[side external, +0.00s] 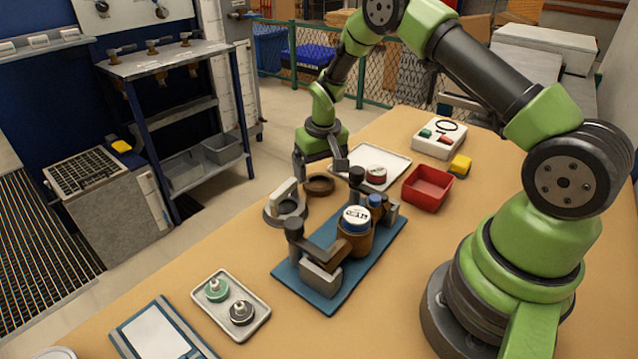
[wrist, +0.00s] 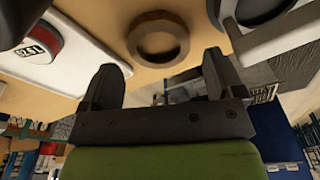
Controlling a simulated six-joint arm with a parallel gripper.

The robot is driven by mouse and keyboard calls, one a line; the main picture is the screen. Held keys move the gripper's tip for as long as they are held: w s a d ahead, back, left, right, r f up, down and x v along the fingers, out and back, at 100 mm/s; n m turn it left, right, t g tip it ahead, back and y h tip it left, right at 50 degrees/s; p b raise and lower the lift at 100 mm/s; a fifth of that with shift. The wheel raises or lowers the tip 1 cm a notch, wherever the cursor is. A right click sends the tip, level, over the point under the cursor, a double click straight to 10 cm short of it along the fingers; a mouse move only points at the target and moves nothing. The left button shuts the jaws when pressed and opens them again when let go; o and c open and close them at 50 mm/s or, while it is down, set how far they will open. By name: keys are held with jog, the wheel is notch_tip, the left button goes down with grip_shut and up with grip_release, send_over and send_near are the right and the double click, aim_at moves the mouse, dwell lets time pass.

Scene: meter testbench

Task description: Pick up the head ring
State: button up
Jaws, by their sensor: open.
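The head ring, seen as a brown ring (side external: 320,192), lies flat on the tan table beside the blue fixture plate. In the wrist view the ring (wrist: 160,57) shows beyond the fingertips, between their lines, with a clear hole in its middle. My gripper (side external: 319,168) is open and empty, pointing down just above the ring in the side view. The wrist view shows both dark fingers (wrist: 162,78) spread wide, with nothing between them. The ring appears apart from the fingers; the exact height gap cannot be told.
A grey clamp-like part (side external: 285,208) stands close left of the ring. A white tray (side external: 398,163) with a red-and-white meter part lies behind. The blue plate (side external: 335,300) bears a brown meter body and clamps. A red bin (side external: 427,186) stands right. Table front is partly clear.

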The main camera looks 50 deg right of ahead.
aim_at(319, 187)
notch_tip(319, 187, down, 4)
jog(key=shift+w+d+r, duration=0.1)
jog(key=shift+w+r, duration=0.05)
jog(key=shift+r, duration=0.05)
jog(key=c, duration=0.7)
jog(key=shift+r, duration=0.1)
